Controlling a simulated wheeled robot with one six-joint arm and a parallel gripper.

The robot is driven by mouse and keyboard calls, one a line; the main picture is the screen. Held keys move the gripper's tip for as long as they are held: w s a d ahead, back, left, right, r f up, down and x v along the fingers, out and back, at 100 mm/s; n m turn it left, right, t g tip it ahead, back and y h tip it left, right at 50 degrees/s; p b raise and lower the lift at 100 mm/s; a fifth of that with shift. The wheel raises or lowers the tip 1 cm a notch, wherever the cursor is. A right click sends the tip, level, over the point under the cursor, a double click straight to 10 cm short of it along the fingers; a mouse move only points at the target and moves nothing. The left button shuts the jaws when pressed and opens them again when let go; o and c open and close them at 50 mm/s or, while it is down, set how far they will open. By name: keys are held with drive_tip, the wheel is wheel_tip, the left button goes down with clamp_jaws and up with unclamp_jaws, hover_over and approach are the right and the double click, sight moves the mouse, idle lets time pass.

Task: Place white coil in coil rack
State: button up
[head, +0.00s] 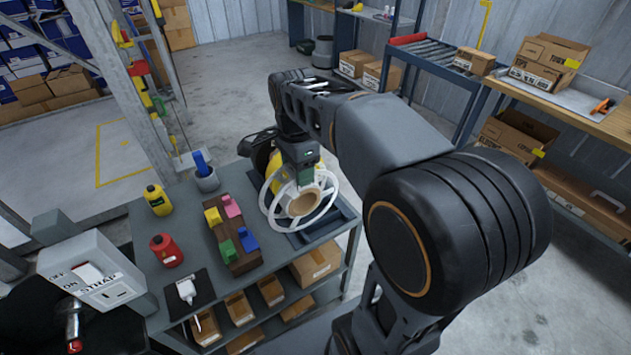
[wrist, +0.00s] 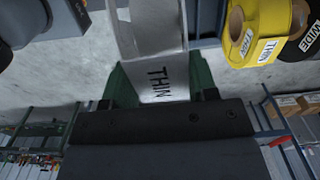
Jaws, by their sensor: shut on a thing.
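The white coil (head: 275,205), a wide spoked reel with a tan core, is upright at the right end of the grey bench. My gripper (head: 305,172) is above it, shut on its upper part. In the wrist view the green fingers (wrist: 160,88) pinch the white coil (wrist: 150,35) across a band marked THIN. A yellow coil (head: 272,168) stands close behind it and also shows in the wrist view (wrist: 255,30), beside a black coil (wrist: 303,45). A dark tray-like base (head: 340,222), perhaps the coil rack, lies beneath. I cannot tell whether the white coil touches it.
A wooden block (head: 243,263) with coloured clips is left of the white coil. A workbench (head: 565,100) with boxes is at the right.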

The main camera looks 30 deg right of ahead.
drive_tip(key=w+d+f, duration=0.6)
drive_tip(key=d+f, duration=0.2)
drive_tip(key=f, duration=0.3)
drive_tip(key=shift+w, duration=0.2)
drive_tip(key=shift+a+f, duration=0.1)
drive_tip(key=shift+f, duration=0.1)
drive_tip(key=shift+f, duration=0.1)
drive_tip(key=o, duration=1)
